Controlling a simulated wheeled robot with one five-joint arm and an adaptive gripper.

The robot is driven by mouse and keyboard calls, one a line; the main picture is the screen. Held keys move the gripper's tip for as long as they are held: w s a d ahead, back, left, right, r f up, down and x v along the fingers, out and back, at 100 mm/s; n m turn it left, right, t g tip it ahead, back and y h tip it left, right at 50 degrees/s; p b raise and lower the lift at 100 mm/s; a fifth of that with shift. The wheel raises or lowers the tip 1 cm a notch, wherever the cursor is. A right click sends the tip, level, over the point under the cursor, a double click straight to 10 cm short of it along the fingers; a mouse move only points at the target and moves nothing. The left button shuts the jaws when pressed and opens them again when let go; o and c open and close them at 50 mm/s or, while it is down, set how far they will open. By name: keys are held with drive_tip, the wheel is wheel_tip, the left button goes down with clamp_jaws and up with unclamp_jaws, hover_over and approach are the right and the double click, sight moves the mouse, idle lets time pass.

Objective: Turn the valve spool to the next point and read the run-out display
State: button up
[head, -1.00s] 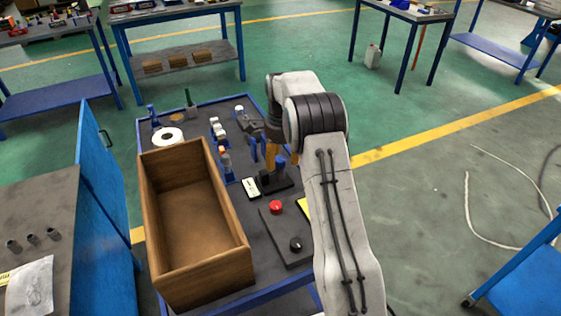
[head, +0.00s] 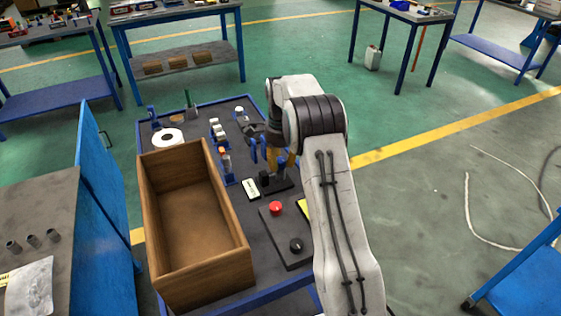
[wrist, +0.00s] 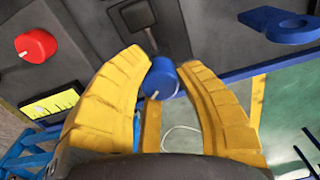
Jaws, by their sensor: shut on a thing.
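In the wrist view, a blue round knob (wrist: 161,78) with a white line on its side, seemingly the valve spool's end, sits between my gripper's yellow fingers (wrist: 160,85). The fingers are shut on it. In the head view my gripper (head: 281,158) is over the black fixture (head: 272,186) on the bench, and its fingers and wrist hide most of the spool. A bright yellow panel (wrist: 50,106), possibly the run-out display, shows at left in the wrist view; I cannot read it. Its edge shows in the head view (head: 303,207).
A red button (head: 275,208) and a black knob (head: 296,244) are on a plate in front of the fixture. An open wooden box (head: 243,245) stands to the left.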

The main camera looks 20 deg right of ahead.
clamp_jaws()
drive_tip(key=n+p, duration=0.1)
drive_tip(key=n, duration=0.1)
drive_tip(key=shift+n, duration=0.4)
drive_tip(key=n+p, duration=0.1)
drive_tip(key=n, duration=0.3)
drive_tip(key=shift+p, duration=0.4)
drive_tip(key=n, duration=0.5)
drive_tip(key=shift+p, duration=0.4)
drive_tip(key=shift+s+f+n, duration=0.1)
drive_tip(key=shift+n, duration=1.8)
